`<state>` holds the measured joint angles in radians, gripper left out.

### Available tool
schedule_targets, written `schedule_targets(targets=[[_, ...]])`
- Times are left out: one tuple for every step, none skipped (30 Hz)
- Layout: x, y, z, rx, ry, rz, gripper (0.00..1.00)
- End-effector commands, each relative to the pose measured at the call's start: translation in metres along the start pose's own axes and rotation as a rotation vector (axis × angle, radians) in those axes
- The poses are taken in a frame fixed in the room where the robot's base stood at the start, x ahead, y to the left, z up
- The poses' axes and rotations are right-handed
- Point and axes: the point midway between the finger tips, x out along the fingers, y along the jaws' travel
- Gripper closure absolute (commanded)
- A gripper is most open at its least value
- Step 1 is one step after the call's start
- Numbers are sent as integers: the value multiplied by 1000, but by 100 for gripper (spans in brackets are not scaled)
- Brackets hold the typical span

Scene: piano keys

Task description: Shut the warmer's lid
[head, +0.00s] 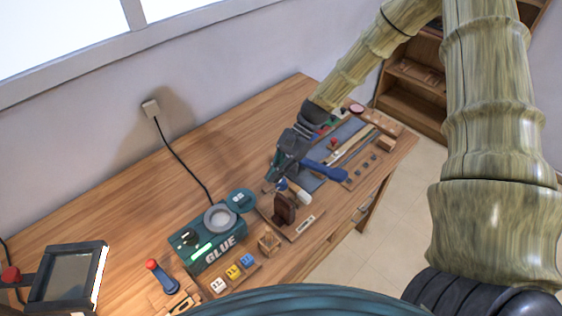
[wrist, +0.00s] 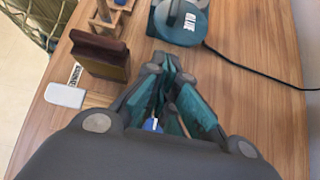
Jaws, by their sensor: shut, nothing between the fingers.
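The glue warmer (head: 208,243) is a teal box marked GLUE with a round grey pot opening (head: 220,218) on top. Its round teal lid (head: 241,200) stands open, off to the right of the opening, so the opening is uncovered. The lid also shows at the top of the wrist view (wrist: 186,30), with a white label. My gripper (head: 270,184) is shut and empty, to the right of the lid and apart from it in the head view. In the wrist view its closed fingertips (wrist: 172,62) point toward the lid.
A dark brown block (head: 285,208) stands on a board close to the gripper; it also shows in the wrist view (wrist: 100,54). A black cord (head: 184,160) runs from the warmer to the wall. Small lettered blocks (head: 232,272) lie in front. The table behind the warmer is clear.

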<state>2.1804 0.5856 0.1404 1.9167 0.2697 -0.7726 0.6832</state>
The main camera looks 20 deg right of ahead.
Motion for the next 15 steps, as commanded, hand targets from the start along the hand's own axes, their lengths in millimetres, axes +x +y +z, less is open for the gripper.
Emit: schedule_targets(targets=[[5, 0, 2, 0, -2, 2, 100], [9, 0, 2, 0, -2, 3, 100], [14, 0, 2, 1, -1, 3, 100], [17, 0, 2, 1, -1, 3, 100], [20, 0, 2, 1, -1, 3, 100], [24, 0, 5, 0, -2, 4, 100], [27, 0, 10, -1, -2, 3, 100], [30, 0, 13, -1, -1, 3, 100], [34, 0, 16, -1, -2, 4, 100], [36, 0, 18, -1, -2, 4, 100], [39, 0, 20, -1, -1, 3, 100], [42, 0, 22, -1, -2, 3, 100], [44, 0, 24, -1, -2, 3, 100], [45, 0, 25, -1, -1, 3, 100], [47, 0, 26, -1, -1, 2, 100]])
